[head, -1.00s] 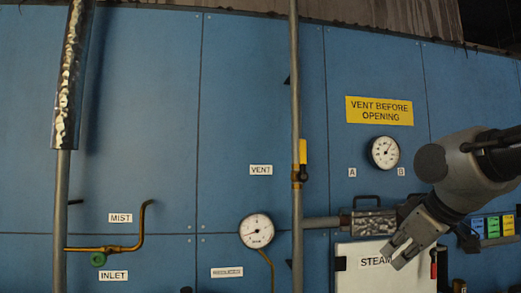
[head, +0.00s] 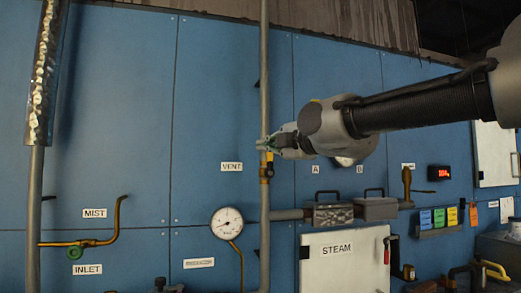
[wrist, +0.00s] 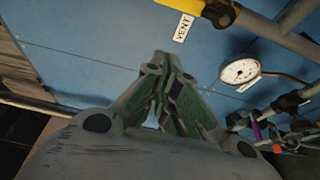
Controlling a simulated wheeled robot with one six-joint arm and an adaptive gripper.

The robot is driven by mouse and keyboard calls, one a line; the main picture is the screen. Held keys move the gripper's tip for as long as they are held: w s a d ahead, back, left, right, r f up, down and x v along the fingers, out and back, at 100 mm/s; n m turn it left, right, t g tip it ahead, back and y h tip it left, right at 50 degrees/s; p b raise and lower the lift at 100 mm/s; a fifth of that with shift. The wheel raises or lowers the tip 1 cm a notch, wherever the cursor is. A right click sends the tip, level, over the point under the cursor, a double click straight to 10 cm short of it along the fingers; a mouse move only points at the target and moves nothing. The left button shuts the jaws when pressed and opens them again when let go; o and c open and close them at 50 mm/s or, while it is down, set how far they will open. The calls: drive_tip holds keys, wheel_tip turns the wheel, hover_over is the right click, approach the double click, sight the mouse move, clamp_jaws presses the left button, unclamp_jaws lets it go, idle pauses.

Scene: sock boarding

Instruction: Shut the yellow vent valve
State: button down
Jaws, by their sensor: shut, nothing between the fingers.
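The yellow vent valve handle (head: 269,158) is on the vertical pipe, right of the VENT label (head: 231,166). Its lower part shows upright along the pipe, just above the brass valve body (head: 265,174); my gripper hides its upper part. In the wrist view the yellow handle (wrist: 182,3) lies at the top edge, joined to the dark valve body (wrist: 221,13). My gripper (head: 264,143) is shut and empty, at the handle's upper end in the head view. In the wrist view its fingertips (wrist: 161,62) are together, apart from the handle in the picture. I cannot tell whether they touch.
A dial gauge (head: 227,222) sits low left of the pipe. A white STEAM panel (head: 340,262) and metal boxes (head: 333,212) are at the lower right. My arm covers the sign and upper gauge. The blue wall (head: 120,130) left of the pipe is mostly clear.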

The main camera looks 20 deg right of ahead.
sight(270, 158)
drive_tip(key=shift+w, duration=0.15)
drive_tip(key=w, duration=0.9)
drive_tip(key=shift+d, duration=0.4)
drive_tip(key=shift+w, duration=0.15)
idle(0.3)
